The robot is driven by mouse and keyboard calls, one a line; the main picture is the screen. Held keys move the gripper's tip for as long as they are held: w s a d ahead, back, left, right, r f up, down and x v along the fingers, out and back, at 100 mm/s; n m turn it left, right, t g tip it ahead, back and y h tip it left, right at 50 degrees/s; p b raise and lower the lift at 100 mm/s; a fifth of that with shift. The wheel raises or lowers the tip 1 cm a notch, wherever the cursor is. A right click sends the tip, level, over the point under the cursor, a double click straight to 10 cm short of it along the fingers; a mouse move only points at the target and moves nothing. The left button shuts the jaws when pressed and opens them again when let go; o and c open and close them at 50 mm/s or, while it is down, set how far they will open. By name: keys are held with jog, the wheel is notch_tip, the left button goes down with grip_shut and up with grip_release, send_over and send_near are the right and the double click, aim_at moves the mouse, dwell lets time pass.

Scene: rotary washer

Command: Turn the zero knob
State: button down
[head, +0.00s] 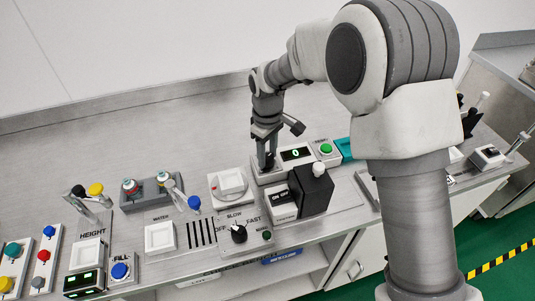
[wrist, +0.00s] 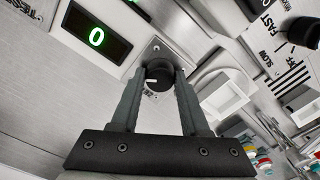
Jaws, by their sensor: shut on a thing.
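The zero knob (wrist: 158,72) is a round black knob with a white pointer mark, on a small light plate beside a display in the wrist view. My gripper (wrist: 157,82) has one finger on each side of it and is shut on it. In the head view my gripper (head: 267,163) points down at the panel just left of the display, and it hides the knob there. The display (head: 296,154) shows a green 0, and it also shows in the wrist view (wrist: 96,36).
A green button (head: 326,149) sits right of the display. A black block (head: 314,189) stands close in front of my gripper. A SLOW/FAST knob (head: 239,233) is nearer the front. Several buttons and levers fill the left side.

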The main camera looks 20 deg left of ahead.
aim_at(268, 157)
jog(key=shift+m, duration=0.4)
jog(key=shift+c, duration=2)
grip_release()
notch_tip(268, 157, up, 17)
jog(key=p, duration=0.1)
jog(key=shift+r, duration=0.2)
jog(key=shift+d+r, duration=0.1)
